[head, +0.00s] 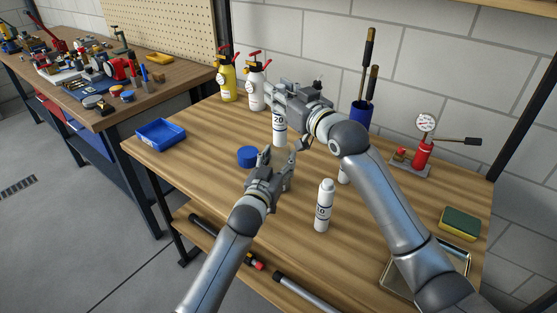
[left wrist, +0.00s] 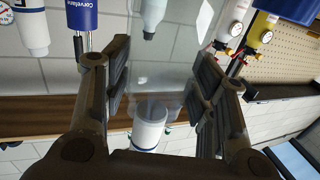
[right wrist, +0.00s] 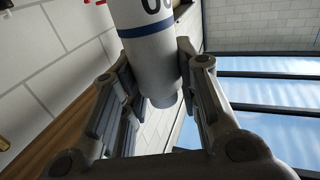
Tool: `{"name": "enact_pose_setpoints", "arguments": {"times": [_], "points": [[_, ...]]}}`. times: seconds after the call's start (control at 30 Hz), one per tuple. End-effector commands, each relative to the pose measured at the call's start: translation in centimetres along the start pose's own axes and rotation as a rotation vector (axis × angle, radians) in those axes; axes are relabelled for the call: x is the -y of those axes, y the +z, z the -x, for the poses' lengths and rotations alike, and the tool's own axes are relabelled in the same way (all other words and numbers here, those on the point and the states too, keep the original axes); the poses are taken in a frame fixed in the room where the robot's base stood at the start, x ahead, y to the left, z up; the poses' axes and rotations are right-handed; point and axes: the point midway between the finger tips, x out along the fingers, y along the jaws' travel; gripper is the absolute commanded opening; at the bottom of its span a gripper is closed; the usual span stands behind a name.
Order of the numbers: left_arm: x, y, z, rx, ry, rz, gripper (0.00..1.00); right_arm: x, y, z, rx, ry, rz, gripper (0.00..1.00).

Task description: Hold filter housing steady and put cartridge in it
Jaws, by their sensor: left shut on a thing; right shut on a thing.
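My right gripper (head: 279,106) is shut on a white cartridge (head: 279,131) marked 20, held upright. In the right wrist view the cartridge (right wrist: 149,60) sits between the fingers, with a blue band. My left gripper (head: 281,162) is below it, shut on the clear filter housing (left wrist: 160,75), which is see-through between the fingers in the left wrist view. The cartridge also shows there (left wrist: 150,132), in line with the housing's mouth end. I cannot tell whether its lower end is inside the housing. The housing is hard to make out in the head view.
A white cartridge (head: 324,207) marked 10 stands right of the left gripper; another (head: 343,174) is partly hidden by my right arm. A blue cap (head: 247,156) and a blue tray (head: 161,132) lie left. Spray bottles (head: 227,80), a gauge pump (head: 423,150) and a sponge (head: 460,222) stand around.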

Motion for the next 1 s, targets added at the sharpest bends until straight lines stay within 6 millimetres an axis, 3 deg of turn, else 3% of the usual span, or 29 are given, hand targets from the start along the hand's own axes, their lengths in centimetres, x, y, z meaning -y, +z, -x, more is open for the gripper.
{"name": "enact_pose_setpoints", "arguments": {"times": [0.5,0.87,0.9,1.0], "points": [[0.0,0.1,0.0,0.001,0.0,0.0,0.21,-0.1,3.6,0.0,0.001,0.001,0.0,0.0],[0.0,0.1,0.0,0.001,0.0,0.0,0.21,0.0,3.9,0.0,-0.001,0.0,0.001,0.0],[0.0,0.1,0.0,0.001,0.0,0.0,0.21,0.0,3.9,0.0,-0.001,0.0,0.001,0.34],[0.0,0.1,0.0,0.001,0.0,0.0,0.21,0.0,3.9,0.0,-0.001,0.0,0.0,0.46]]}}
